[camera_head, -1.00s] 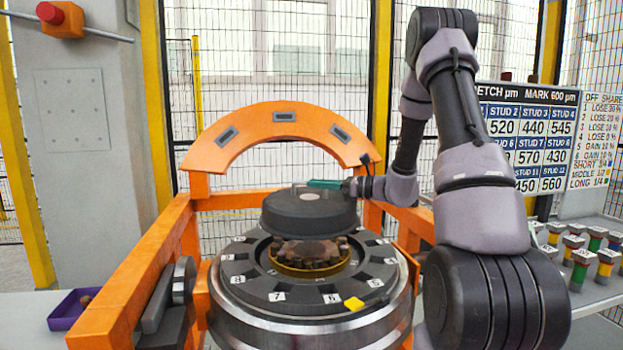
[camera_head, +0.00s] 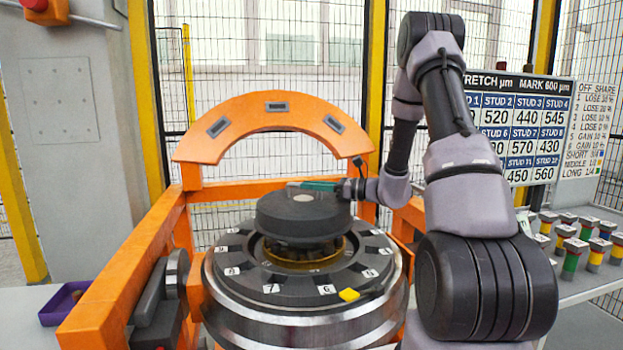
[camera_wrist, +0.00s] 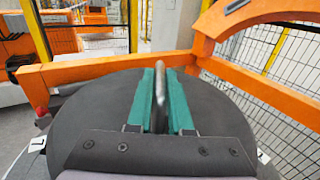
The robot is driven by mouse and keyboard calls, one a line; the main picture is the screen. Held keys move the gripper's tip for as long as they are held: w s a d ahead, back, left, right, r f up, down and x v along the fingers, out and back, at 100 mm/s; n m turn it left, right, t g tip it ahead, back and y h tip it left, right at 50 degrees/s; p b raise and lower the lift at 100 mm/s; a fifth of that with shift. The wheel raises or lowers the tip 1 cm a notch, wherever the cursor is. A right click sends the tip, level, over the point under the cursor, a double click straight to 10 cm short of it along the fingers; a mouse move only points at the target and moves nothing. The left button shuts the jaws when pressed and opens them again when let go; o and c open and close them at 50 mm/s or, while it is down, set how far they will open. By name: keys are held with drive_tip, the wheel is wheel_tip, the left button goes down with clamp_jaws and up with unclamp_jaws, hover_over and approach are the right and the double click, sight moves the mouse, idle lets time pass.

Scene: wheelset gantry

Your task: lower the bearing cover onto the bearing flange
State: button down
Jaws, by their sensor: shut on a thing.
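The bearing cover (camera_head: 303,217) is a dark grey round lid. My gripper (camera_head: 318,186), with green jaws, is shut on the cover's top handle; the jaws also show in the wrist view (camera_wrist: 160,98), either side of a thin upright grip. The cover hangs about level above the bearing flange (camera_head: 268,288), a dark ring with numbered tags on a bright steel wheelset. A gap shows between cover and ring at the front, with the brass-coloured bearing centre (camera_head: 297,262) visible in it. The cover hides the back of the flange opening.
An orange arch (camera_head: 272,113) stands behind the cover, and orange rails (camera_head: 130,270) run along the left. Colour-marked studs (camera_head: 574,254) stand on the right bench. A purple tray (camera_head: 62,306) is at the left.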

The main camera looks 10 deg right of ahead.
sight(349, 219)
drive_tip(key=shift+f, duration=1.05)
drive_tip(key=shift+f, duration=3.55)
drive_tip(key=c, duration=0.8)
unclamp_jaws()
drive_tip(key=shift+o, duration=0.2)
drive_tip(key=v, duration=1)
drive_tip(key=shift+s+d, duration=0.2)
drive_tip(key=shift+d, duration=0.15)
